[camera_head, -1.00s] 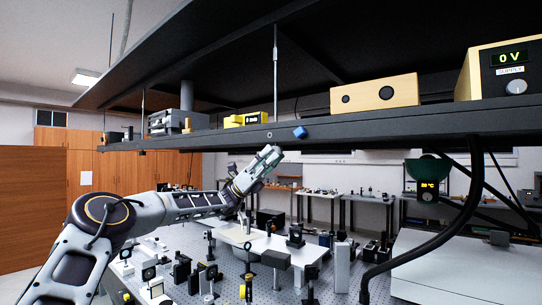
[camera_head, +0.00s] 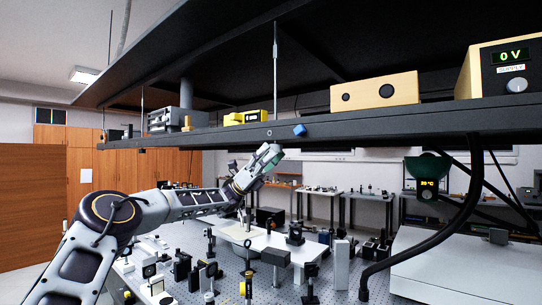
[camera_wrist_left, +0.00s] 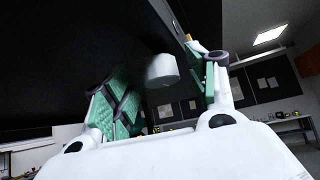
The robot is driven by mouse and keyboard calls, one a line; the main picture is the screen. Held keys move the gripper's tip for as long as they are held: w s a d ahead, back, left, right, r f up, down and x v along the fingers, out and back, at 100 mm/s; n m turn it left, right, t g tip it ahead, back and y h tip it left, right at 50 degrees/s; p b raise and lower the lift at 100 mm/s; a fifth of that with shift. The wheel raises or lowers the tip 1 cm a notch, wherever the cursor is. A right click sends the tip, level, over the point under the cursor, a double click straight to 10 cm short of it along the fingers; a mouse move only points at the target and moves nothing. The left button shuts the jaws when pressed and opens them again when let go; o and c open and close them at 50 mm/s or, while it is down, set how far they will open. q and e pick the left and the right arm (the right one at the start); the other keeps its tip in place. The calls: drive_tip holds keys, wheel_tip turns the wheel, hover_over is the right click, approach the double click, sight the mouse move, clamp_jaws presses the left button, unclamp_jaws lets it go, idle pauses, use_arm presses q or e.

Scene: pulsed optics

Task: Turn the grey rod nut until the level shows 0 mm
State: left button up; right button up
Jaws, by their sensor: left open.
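A pale grey round nut (camera_wrist_left: 162,70) hangs under the dark shelf in the left wrist view. It sits between the two green-padded fingers of my left gripper (camera_wrist_left: 152,88), with a visible gap on both sides. In the head view my left gripper (camera_head: 270,157) is open just below the shelf's front edge, with a green pad showing; the nut cannot be made out there. The yellow level (camera_head: 247,117) stands on the shelf, its small dark display too small to read surely. A thin rod (camera_head: 275,75) runs up from the shelf. My right gripper is not in view.
An optics table (camera_head: 230,285) with several mounts lies below.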

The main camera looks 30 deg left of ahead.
use_arm(q)
drive_tip(key=v, duration=1.2)
idle(0.3)
idle(0.7)
